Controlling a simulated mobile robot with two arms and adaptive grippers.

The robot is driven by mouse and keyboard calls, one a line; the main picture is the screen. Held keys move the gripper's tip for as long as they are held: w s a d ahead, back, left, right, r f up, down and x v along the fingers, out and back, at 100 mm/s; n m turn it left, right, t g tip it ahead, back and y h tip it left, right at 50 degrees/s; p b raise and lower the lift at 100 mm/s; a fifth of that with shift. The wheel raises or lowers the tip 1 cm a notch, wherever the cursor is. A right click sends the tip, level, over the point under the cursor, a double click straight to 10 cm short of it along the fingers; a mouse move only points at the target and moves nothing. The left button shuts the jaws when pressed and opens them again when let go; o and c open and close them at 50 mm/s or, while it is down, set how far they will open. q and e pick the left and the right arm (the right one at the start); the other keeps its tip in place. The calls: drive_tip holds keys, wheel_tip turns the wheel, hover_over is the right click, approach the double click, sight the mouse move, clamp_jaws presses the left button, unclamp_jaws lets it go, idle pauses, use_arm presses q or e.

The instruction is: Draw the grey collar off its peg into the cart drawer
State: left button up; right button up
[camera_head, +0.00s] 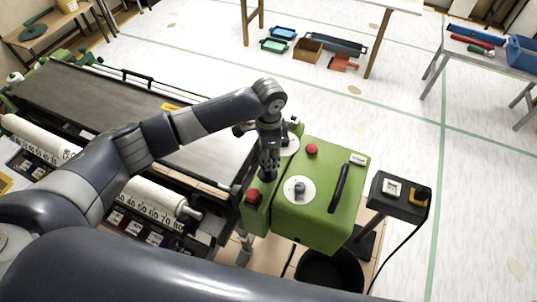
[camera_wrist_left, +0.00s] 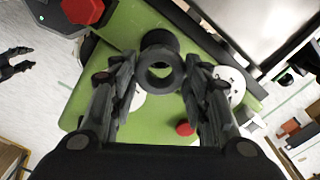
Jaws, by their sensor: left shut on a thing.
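My left gripper (camera_head: 268,172) is over the left part of the green machine housing. In the left wrist view, my left gripper (camera_wrist_left: 160,80) is shut on the grey collar (camera_wrist_left: 160,89), a dark ring with an open hole facing the camera. A dark round part (camera_wrist_left: 158,39) shows right behind the ring. I cannot tell whether the collar is still around a peg. In the head view the fingers hide the collar. My right gripper (camera_wrist_left: 17,60) appears at the left edge of the left wrist view, open and empty, apart from the machine. I cannot make out the cart drawer.
The green housing (camera_head: 325,222) carries red buttons, a black handle (camera_head: 340,188) and a knob on a white disc (camera_head: 300,189). A control box (camera_head: 400,198) stands to its right. A black bin (camera_head: 331,272) is below. A white printed roll (camera_head: 150,198) lies left.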

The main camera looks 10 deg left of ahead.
use_arm(q)
drive_tip(key=shift+r, duration=0.2)
drive_tip(key=shift+r, duration=2)
